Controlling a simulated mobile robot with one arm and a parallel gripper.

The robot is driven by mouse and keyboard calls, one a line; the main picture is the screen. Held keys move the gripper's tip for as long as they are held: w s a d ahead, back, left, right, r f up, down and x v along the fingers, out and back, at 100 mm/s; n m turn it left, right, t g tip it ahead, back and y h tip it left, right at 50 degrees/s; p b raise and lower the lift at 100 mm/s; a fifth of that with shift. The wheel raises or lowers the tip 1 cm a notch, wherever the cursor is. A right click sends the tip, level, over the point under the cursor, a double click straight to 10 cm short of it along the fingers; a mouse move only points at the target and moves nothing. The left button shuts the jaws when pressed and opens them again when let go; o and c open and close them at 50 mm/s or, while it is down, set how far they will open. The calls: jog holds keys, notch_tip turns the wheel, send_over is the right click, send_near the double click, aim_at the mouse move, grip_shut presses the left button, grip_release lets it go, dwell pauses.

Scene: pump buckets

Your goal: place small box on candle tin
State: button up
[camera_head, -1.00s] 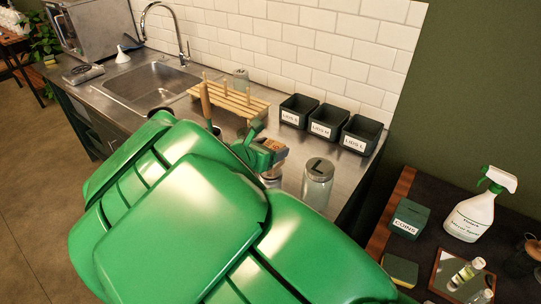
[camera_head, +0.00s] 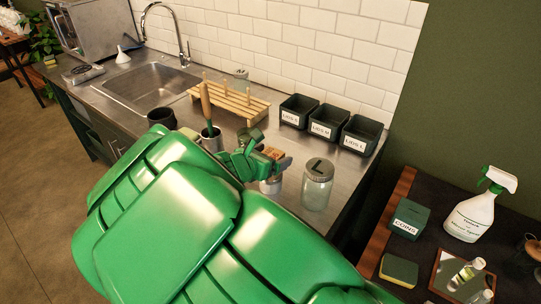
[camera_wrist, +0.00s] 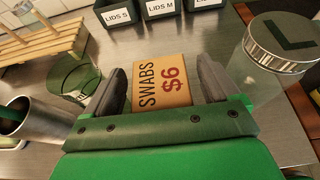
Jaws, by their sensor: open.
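The small box (camera_wrist: 160,84), brown card marked "SWABS $6", sits between the two dark fingers of my gripper (camera_wrist: 162,70) in the wrist view. A gap shows on each side of it, so the fingers are open around it. In the head view the box (camera_head: 273,153) shows partly behind my gripper, directly above the pale candle tin (camera_head: 270,186). It appears to rest on the tin's top, but the contact is hidden by my gripper. The tin stands on the steel counter; its upper part is covered.
A glass jar (camera_head: 317,186) with an "L" lid stands close on the right. A metal cup (camera_head: 211,141) with a handled tool stands on the left. Black lid bins (camera_head: 325,123) and a wooden rack (camera_head: 232,101) are behind. Counter is clear in front of the bins.

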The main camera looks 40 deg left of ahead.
aim_at(274, 152)
jog(key=shift+r, duration=0.2)
jog(key=v, duration=0.3)
jog(key=shift+r, duration=3.5)
